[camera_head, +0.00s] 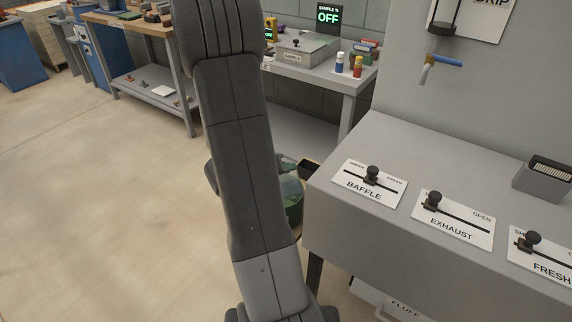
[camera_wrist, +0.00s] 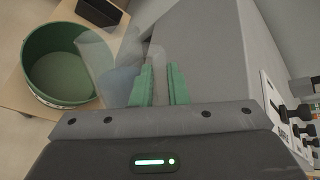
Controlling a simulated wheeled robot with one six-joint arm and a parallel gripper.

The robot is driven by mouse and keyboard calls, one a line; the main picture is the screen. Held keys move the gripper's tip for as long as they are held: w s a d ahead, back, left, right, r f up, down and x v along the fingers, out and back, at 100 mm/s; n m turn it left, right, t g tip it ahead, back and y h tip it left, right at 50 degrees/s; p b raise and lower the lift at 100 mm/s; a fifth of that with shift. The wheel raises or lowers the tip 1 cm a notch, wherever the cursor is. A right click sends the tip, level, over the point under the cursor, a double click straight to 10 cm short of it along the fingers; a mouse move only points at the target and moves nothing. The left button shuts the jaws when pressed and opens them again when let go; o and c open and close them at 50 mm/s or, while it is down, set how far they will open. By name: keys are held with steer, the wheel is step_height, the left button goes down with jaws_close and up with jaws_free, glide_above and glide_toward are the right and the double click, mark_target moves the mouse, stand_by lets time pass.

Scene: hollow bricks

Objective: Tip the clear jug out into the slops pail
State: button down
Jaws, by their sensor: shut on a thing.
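The green slops pail (camera_wrist: 40,88) is at the left of the wrist view, its open top facing the camera and its inside looking greyish. In the head view part of the pail (camera_head: 294,212) shows behind my arm. My gripper (camera_wrist: 162,82), with green fingers, is shut on the clear jug (camera_wrist: 118,72). The see-through jug lies left of the fingers and overlaps the pail's right rim in the wrist view. Its outline is faint, so I cannot tell its tilt or whether liquid is in it. My arm hides most of this area in the head view.
The grey bench (camera_head: 345,215) with BAFFLE, EXHAUST and FRESH sliders stands close on the right. A small black box (camera_wrist: 100,10) is beside the pail. A grey table (camera_head: 335,79) stands behind. Open floor (camera_head: 90,210) lies at left.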

steer(key=shift+w+a+r+n+g+p, duration=0.15)
steer(key=shift+w+n+g+p, duration=0.25)
steer(key=shift+p, duration=1.2)
steer(key=shift+w+a+r+n+g+p, duration=0.1)
steer(key=shift+w+a+n+g+p, duration=0.3)
steer(key=shift+p, duration=1.2)
steer(key=shift+w+d+p, duration=0.15)
steer(key=shift+w+p, duration=0.1)
steer(key=shift+p, duration=0.05)
steer(key=w+p, duration=0.1)
steer(key=p, duration=0.1)
steer(key=w+f+n+g+p, duration=0.1)
steer(key=p, duration=0.2)
steer(key=w+a+g+h+p, duration=0.1)
steer(key=p, duration=0.2)
steer(key=shift+f, duration=0.25)
steer(key=w+p, duration=0.1)
steer(key=n+g+p, duration=0.1)
steer(key=p, duration=0.1)
steer(key=shift+w+a, duration=0.35)
steer(key=shift+w, duration=0.05)
steer(key=shift+w+a+f+n+h+p, duration=0.2)
steer(key=shift+w+n+h+p, duration=0.15)
steer(key=shift+p, duration=0.5)
steer(key=shift+f, duration=0.1)
